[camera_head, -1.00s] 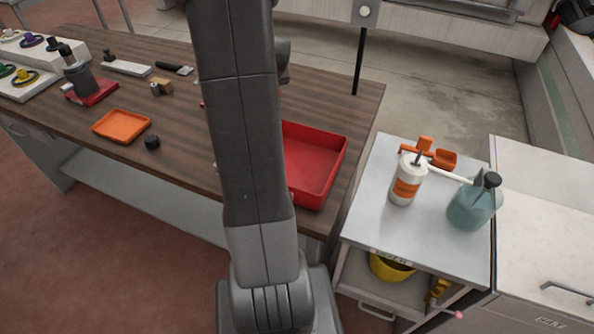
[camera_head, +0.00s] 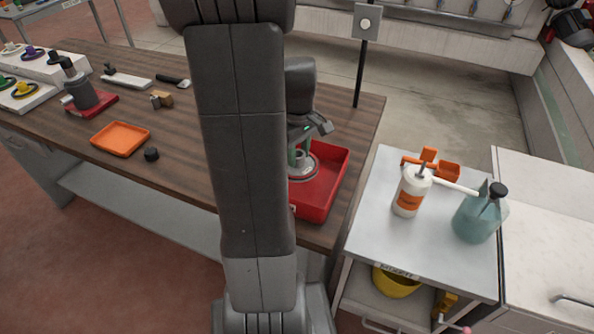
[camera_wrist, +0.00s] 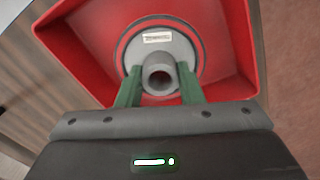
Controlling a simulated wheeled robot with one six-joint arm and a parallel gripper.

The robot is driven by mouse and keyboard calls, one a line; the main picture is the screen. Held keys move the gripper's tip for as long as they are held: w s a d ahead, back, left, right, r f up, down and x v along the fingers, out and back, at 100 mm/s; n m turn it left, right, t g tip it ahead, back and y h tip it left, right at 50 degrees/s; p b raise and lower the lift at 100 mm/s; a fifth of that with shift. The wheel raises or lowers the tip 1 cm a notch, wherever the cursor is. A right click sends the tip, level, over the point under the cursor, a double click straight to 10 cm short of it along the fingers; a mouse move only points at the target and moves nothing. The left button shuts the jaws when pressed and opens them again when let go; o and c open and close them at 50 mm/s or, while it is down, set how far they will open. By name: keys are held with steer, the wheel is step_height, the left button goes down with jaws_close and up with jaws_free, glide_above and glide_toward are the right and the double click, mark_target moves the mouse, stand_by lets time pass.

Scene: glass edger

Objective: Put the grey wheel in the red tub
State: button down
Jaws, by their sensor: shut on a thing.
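The red tub (camera_head: 331,190) stands on the right end of the wooden workbench, partly hidden by my arm. In the wrist view the tub (camera_wrist: 238,45) fills most of the picture. The grey wheel (camera_wrist: 183,48), a round disc with a raised hub and a small white label, shows against the tub's inside. In the head view the wheel (camera_head: 306,171) is within the tub's outline. My gripper (camera_wrist: 160,85) has its green fingers shut on the wheel's hub. I cannot tell whether the wheel touches the tub floor.
An orange tray (camera_head: 120,139) and a small black knob (camera_head: 151,154) lie on the bench to the left. A white bottle (camera_head: 411,190) and a teal jug (camera_head: 478,215) stand on the metal cart at right. A post (camera_head: 361,65) rises behind the bench.

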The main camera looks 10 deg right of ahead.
mark_target(298, 169)
steer(key=shift+f, duration=2.8)
steer(key=shift+f, duration=0.15)
steer(key=c, duration=1)
jaws_free()
step_height(298, 169, up, 12)
